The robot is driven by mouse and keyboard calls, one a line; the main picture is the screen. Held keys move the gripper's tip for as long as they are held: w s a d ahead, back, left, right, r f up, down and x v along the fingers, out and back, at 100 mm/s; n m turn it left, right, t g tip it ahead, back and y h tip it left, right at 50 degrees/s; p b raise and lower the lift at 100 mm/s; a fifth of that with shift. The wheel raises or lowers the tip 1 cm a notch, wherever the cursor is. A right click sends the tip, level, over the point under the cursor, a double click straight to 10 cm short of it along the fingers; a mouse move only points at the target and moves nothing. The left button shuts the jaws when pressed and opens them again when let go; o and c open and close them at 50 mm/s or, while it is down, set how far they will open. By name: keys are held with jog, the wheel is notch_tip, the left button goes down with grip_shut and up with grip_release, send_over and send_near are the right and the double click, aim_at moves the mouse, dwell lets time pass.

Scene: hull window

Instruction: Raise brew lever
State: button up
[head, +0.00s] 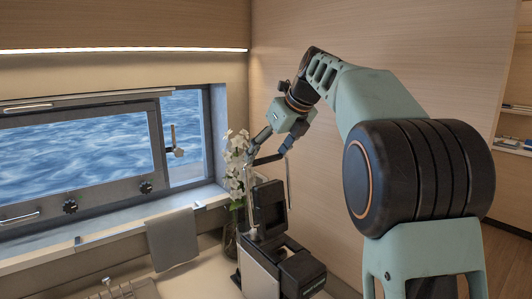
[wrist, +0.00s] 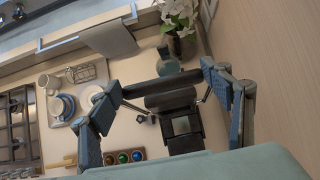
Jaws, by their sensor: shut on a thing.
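The coffee machine (head: 269,207), dark with a pale lower side, stands on the counter near the back corner. Its brew lever (head: 268,160) is a dark crossbar on thin side arms, raised above the machine top. My gripper (head: 267,151) is shut on the lever, with its fingers spread wide at the two ends of the crossbar. In the wrist view, the lever's dark bar (wrist: 163,87) spans between the blue-padded fingertips of my gripper (wrist: 165,80). The machine (wrist: 183,130) lies below it.
White flowers in a vase (head: 235,185) stand close behind the machine. A grey towel (head: 172,240) hangs left of it. In the wrist view, cups and plates (wrist: 62,100), a stove (wrist: 18,125) and a tray of coloured balls (wrist: 123,157) sit to the left. A wooden wall is on the right.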

jog(key=shift+w+a+r, duration=0.35)
jog(key=shift+a+r, duration=0.1)
jog(key=shift+r, duration=0.05)
jog(key=o, duration=1.4)
jog(key=shift+w, duration=0.1)
jog(key=shift+c, duration=0.2)
jog(key=o, duration=0.3)
jog(key=shift+w+a+f, duration=0.25)
jog(key=shift+w+f, duration=0.05)
jog(key=shift+f, duration=0.1)
jog(key=shift+s+d, duration=0.2)
jog(key=shift+d, duration=0.1)
jog(key=v, duration=1.2)
jog(key=shift+w+a+r, duration=0.1)
jog(key=shift+r, duration=0.1)
jog(key=shift+f, duration=0.1)
